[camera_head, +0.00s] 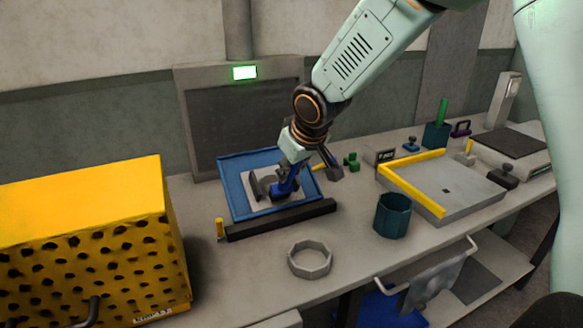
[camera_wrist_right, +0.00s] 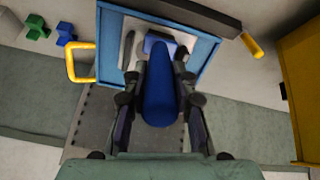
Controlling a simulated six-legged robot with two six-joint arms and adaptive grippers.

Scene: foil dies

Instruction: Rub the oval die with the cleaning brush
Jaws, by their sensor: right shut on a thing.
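My right gripper (camera_head: 291,172) is shut on the blue handle of the cleaning brush (camera_head: 284,189), above a blue tray (camera_head: 237,205) on the bench. In the wrist view the brush (camera_wrist_right: 158,98) runs between the fingers of the gripper (camera_wrist_right: 159,63), over the tray (camera_wrist_right: 207,48). A dark grey piece, apparently the oval die (camera_head: 262,186), is on a pale plate in the tray beside the brush. The brush and gripper partly hide it, so I cannot tell whether the bristles touch it. My left gripper is not in view.
A black bar (camera_head: 282,220) lies along the tray's front. A grey ring (camera_head: 310,260) and a teal cup (camera_head: 393,216) stand in front and to the right. A yellow perforated box (camera_head: 90,235) fills the left. A yellow-edged grey plate (camera_head: 450,190) lies at right.

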